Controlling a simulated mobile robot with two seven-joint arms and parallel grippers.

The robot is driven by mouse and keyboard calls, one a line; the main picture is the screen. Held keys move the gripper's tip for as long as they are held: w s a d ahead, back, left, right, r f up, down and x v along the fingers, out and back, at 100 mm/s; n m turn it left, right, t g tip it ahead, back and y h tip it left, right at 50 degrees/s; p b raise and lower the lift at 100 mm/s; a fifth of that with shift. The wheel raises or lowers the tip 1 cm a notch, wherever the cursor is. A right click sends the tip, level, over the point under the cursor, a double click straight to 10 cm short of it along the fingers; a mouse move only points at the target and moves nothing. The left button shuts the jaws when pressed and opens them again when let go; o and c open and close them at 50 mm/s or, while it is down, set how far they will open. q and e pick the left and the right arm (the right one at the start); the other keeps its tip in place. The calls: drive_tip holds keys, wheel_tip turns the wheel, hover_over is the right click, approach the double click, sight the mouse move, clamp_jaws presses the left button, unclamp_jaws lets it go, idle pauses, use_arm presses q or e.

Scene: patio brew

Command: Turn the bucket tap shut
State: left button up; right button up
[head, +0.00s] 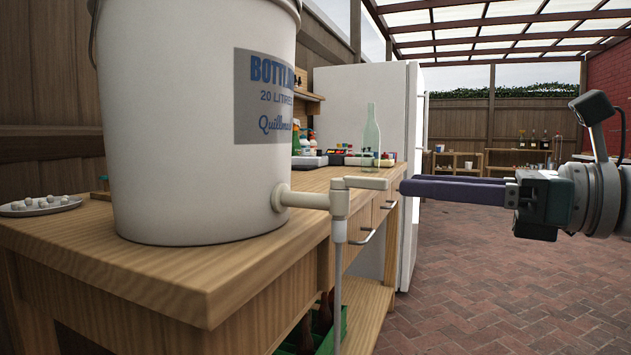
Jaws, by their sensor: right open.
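The white bottling bucket (180,110) stands on the wooden bench with a blue-lettered label facing right. Its cream tap (318,201) sticks out to the right from low on its wall, past the bench edge. The tap's lever (361,183) lies level and points right. A pale tube (339,285) hangs straight down from the spout. My right gripper (404,187) comes in from the right with its long dark fingers just beyond the lever's tip. It is open and holds nothing; I see no clear contact with the lever. My left gripper is out of view.
The wooden bench (190,275) fills the left front. A plate of white pieces (40,205) lies left of the bucket. A white fridge (372,85) stands behind. The brick floor (490,270) at right is clear.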

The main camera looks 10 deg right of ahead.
sight(387, 181)
drive_tip(key=x, duration=0.7)
drive_tip(key=shift+c, duration=0.2)
clamp_jaws()
